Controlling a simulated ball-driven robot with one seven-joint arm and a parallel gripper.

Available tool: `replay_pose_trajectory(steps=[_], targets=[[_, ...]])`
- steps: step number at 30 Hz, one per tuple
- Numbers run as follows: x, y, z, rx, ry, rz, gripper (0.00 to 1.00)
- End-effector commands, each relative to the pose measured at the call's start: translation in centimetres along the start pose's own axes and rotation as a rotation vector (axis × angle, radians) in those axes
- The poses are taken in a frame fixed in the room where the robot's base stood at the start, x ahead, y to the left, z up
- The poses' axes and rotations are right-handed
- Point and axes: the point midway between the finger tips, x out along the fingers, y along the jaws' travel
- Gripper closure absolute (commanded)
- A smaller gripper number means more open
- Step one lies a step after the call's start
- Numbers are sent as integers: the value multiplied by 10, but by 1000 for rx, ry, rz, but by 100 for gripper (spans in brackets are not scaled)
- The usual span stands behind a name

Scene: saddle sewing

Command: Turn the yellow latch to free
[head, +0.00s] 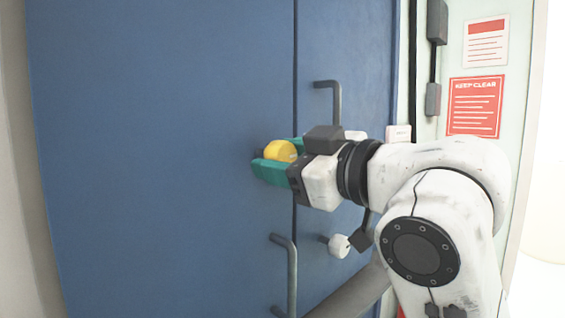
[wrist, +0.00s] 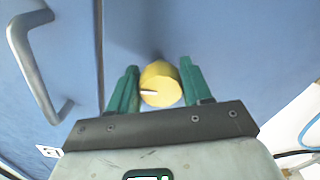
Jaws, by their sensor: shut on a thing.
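The yellow latch (head: 280,151) is a round knob on the blue door, left of the seam between the two door panels. In the wrist view the yellow latch (wrist: 160,84) shows a white mark on its face, pointing left. My gripper (head: 272,160) has green fingers, one on each side of the latch. In the wrist view my gripper (wrist: 159,88) is shut on the latch, with its fingers against the knob's sides. The back of the latch is hidden.
A grey handle (head: 333,97) is on the right panel, above my gripper. Another handle (head: 289,270) is below, near the seam. A white knob (head: 339,245) sits below my wrist. Red signs (head: 475,106) hang on the wall at right.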

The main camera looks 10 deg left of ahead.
Motion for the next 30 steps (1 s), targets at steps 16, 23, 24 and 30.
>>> replay_pose_trajectory(steps=[16,23,24,30], targets=[[0,2,3,-505,-5,0,82],[0,2,3,-724,-6,-1,82],[0,3,3,-761,-6,-1,82],[0,4,2,-951,-7,-1,82]])
